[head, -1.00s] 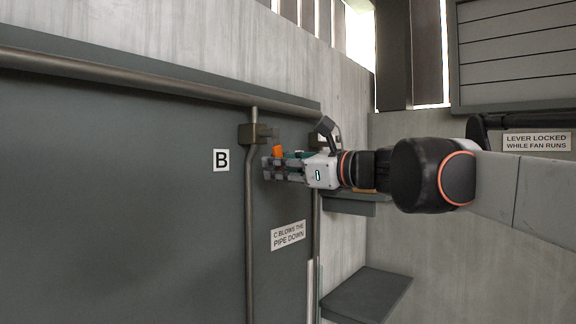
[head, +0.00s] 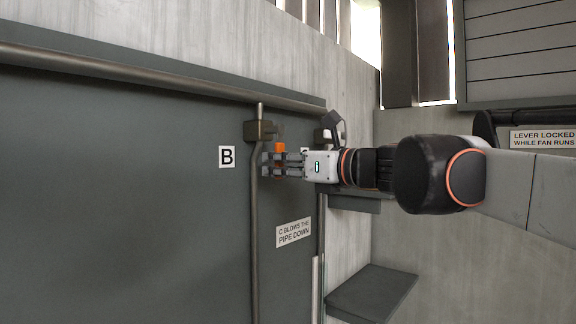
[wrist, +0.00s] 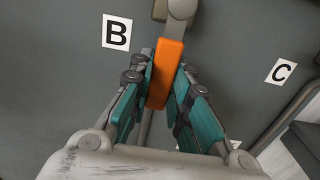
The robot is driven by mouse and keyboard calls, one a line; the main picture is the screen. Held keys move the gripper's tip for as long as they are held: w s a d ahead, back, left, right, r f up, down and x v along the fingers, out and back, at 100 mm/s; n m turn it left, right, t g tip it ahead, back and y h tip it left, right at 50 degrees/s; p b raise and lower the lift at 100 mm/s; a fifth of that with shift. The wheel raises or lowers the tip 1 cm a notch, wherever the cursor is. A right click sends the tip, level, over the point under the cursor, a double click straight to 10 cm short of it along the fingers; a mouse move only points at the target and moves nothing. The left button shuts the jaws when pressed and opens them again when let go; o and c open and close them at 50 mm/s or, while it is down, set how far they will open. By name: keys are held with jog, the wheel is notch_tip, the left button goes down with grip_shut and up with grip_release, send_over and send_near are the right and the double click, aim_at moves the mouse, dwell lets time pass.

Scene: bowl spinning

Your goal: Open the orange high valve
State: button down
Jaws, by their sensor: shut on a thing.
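The orange valve handle (wrist: 165,75) hangs from a grey valve body (wrist: 181,8) on a vertical pipe in the wrist view. In the head view the handle (head: 280,147) shows as a small orange patch just above my fingers, beside the brown-grey valve body (head: 260,131). My gripper (wrist: 163,88) is shut on the orange handle, with a teal-padded finger on each side of it. In the head view my gripper (head: 270,163) reaches in from the right, and its fingers hide part of the handle.
A "B" label (head: 227,157) is left of the pipe (head: 254,230). A second valve body (head: 322,136) sits behind my wrist. Grey ledges (head: 372,292) stand out at the lower right. The panel at left is clear.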

jog(key=c, duration=1.5)
grip_release()
jog(key=shift+d, duration=0.1)
jog(key=v, duration=0.7)
jog(key=shift+s+d, duration=0.1)
jog(key=shift+s, duration=0.1)
